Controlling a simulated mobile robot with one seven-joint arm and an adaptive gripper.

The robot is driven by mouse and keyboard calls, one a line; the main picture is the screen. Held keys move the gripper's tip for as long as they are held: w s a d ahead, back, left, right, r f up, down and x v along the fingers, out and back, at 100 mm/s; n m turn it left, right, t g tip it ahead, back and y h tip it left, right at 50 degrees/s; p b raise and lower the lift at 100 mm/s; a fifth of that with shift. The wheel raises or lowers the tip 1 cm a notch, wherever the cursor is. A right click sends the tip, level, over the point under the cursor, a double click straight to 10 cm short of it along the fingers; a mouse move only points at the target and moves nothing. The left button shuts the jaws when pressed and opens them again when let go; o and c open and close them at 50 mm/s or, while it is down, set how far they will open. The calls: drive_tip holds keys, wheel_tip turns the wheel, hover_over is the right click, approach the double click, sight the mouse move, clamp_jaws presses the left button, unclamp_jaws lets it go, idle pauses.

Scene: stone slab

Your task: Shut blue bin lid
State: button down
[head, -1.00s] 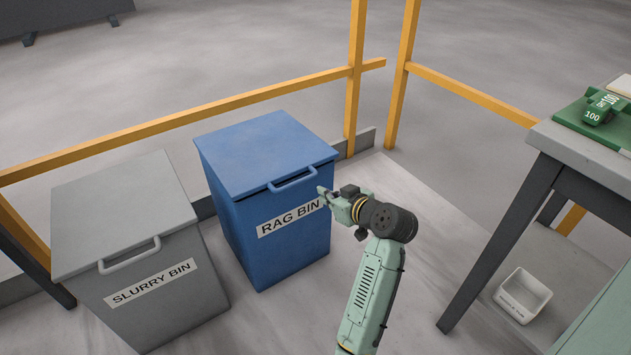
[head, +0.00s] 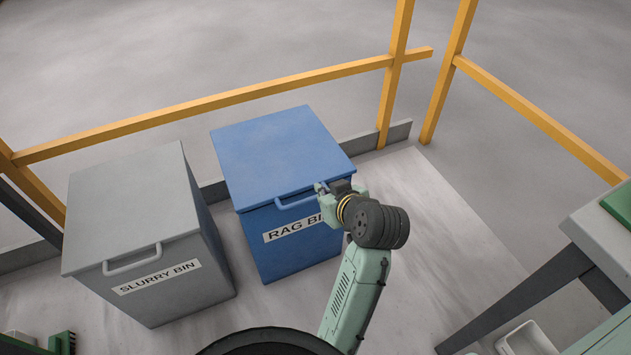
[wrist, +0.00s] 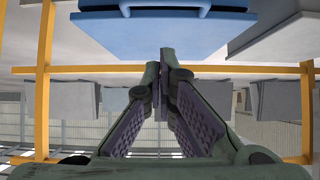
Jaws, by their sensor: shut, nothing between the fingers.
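The blue rag bin (head: 297,245) stands on the pale slab in the head view. Its blue lid (head: 275,150) lies flat over the top, with a thin dark line under its front edge. A blue handle (head: 297,203) is on the lid's front. My gripper (head: 321,188) is by the handle's right end and hides part of the label; I cannot tell whether it touches. In the wrist view my gripper's fingers (wrist: 164,60) are together and empty, and the blue bin (wrist: 150,38) shows at the top edge beyond them.
A grey slurry bin (head: 137,220) with its lid down stands left of the blue bin. A yellow railing (head: 210,107) and a low grey kerb run behind both. A bench (head: 605,225) is at the right, with a white tub (head: 525,340) beneath. Bare slab lies between.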

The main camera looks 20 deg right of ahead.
hover_over(308, 201)
drive_tip(key=s, duration=0.2)
wheel_tip(308, 201, down, 5)
drive_tip(key=f, duration=0.2)
drive_tip(key=w+f+p, duration=0.1)
drive_tip(key=f, duration=0.1)
drive_tip(key=shift+w+f, duration=0.15)
drive_tip(key=shift+f, duration=0.25)
drive_tip(key=f+b, duration=0.1)
drive_tip(key=f, duration=0.2)
drive_tip(key=shift+s+f+b, duration=0.15)
drive_tip(key=shift+s+b, duration=0.05)
drive_tip(key=shift+b, duration=0.1)
